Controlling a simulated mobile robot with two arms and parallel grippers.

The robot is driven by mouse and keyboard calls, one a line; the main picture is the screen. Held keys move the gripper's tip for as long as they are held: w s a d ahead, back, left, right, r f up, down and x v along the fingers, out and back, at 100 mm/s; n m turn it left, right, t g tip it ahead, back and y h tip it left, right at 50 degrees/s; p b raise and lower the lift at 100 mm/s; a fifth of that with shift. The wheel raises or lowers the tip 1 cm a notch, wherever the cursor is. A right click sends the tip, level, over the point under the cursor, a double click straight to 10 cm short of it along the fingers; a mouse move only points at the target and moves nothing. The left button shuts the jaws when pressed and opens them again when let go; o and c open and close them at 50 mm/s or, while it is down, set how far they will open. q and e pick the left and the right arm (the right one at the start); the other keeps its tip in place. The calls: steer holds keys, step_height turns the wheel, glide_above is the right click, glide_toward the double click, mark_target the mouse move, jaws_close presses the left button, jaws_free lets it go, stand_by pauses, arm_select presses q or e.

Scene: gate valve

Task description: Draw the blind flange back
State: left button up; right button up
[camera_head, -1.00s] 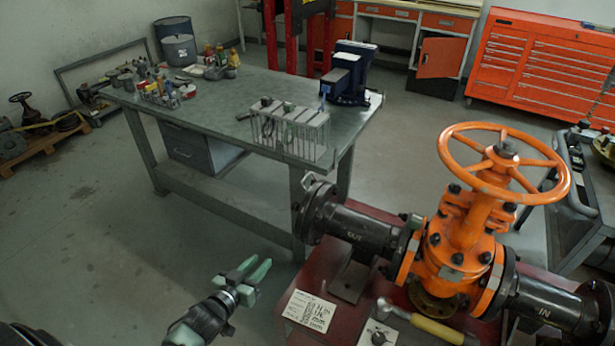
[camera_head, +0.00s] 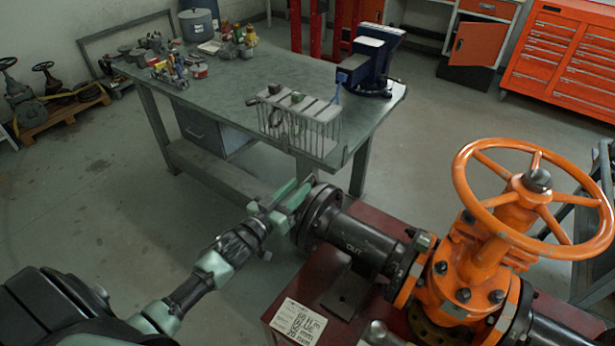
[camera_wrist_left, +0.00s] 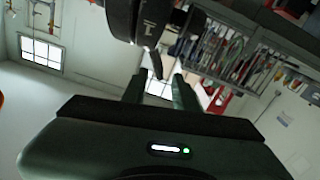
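The blind flange (camera_head: 318,212) is the dark round disc at the left end of the black pipe marked OUT (camera_head: 365,245), on the orange gate valve (camera_head: 470,265). It appears seated against the pipe end. My left gripper (camera_head: 293,197), with green fingers, is at the flange's left side. In the left wrist view the dark flange edge (camera_wrist_left: 125,20) is at the top, and a thin dark piece (camera_wrist_left: 156,66) shows between the two spread fingertips (camera_wrist_left: 163,85). Contact cannot be told. My right gripper is not in view.
The valve stands on a red stand (camera_head: 385,217) with a white label plate (camera_head: 298,322). A green workbench (camera_head: 225,85) with a wire rack (camera_head: 300,115) and a blue vise (camera_head: 372,68) is behind.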

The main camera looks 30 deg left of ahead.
mark_target(306, 180)
arm_select(q)
steer(key=w, duration=0.3)
steer(key=shift+d, duration=0.25)
steer(key=shift+w+d+f, duration=0.1)
steer(key=shift+w, duration=0.6)
jaws_close()
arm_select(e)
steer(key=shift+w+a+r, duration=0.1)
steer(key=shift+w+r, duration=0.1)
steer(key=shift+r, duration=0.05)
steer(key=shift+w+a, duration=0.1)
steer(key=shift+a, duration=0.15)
